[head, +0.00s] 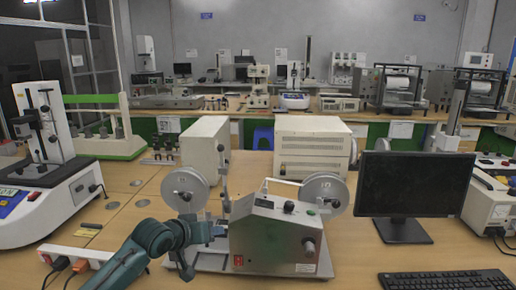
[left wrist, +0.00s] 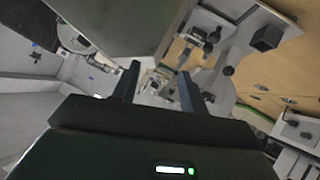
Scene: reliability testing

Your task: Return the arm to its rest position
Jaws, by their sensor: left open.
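My left arm (head: 130,257), teal, comes in from the lower left in the head view. Its gripper (head: 217,230) is at the left side of a grey bench machine (head: 275,238) with two round discs. The fingertips are small and partly lost against the machine, so contact cannot be told. In the left wrist view, the two dark fingers of the gripper (left wrist: 159,72) stand apart, with nothing clearly held between them. My right gripper is in neither view.
A monitor (head: 414,190) and keyboard (head: 445,285) stand right of the machine. White cabinets (head: 312,149) stand behind it. A white test instrument (head: 45,145) is at the left, with a power strip (head: 75,256) near the arm. Bare wooden table (head: 125,187) shows between.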

